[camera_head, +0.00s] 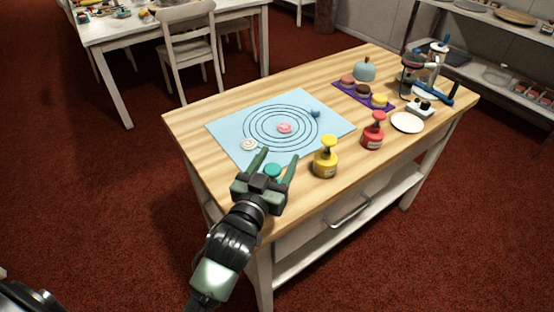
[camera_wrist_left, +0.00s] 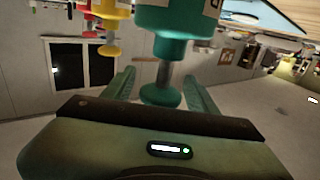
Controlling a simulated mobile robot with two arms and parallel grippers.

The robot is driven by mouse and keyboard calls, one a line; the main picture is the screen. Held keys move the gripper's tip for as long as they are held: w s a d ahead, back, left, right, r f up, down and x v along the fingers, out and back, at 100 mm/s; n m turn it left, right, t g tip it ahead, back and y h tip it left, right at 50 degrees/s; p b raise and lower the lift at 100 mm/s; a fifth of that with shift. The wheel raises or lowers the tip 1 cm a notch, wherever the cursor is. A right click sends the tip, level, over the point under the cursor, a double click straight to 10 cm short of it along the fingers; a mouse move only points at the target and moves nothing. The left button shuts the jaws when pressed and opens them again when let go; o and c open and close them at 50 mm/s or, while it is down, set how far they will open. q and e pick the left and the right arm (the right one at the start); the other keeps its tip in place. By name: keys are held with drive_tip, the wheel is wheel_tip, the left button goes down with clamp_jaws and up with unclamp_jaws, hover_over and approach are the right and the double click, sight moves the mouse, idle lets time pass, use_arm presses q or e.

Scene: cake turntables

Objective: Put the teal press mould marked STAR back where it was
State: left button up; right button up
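The teal press mould (camera_wrist_left: 178,20) stands between the fingers of my left gripper (camera_wrist_left: 163,80). In the left wrist view its knob (camera_wrist_left: 161,95) and metal stem lie between the two fingers, with gaps beside them, so the gripper looks open around it. A label shows only in part, so STAR cannot be read. In the head view the gripper (camera_head: 278,156) is at the table's near left edge, and only the teal top (camera_head: 272,171) of the mould shows. A yellow press mould (camera_head: 326,160) and a red one (camera_head: 373,132) stand to the right. My right gripper is not in view.
A light blue mat (camera_head: 223,128) with dark rings holds a cream piece (camera_head: 249,145), a pink piece (camera_head: 285,128) and a small blue piece (camera_head: 315,114). A purple tray (camera_head: 349,95) with round cakes, a white plate (camera_head: 407,123) and a stand (camera_head: 441,75) are at the right.

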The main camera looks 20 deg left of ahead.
use_arm(q)
drive_tip(key=shift+r, duration=0.1)
drive_tip(key=shift+s, duration=0.15)
drive_tip(key=s, duration=1.1)
drive_tip(key=shift+s+a+p, duration=0.3)
drive_tip(key=shift+a+p, duration=0.15)
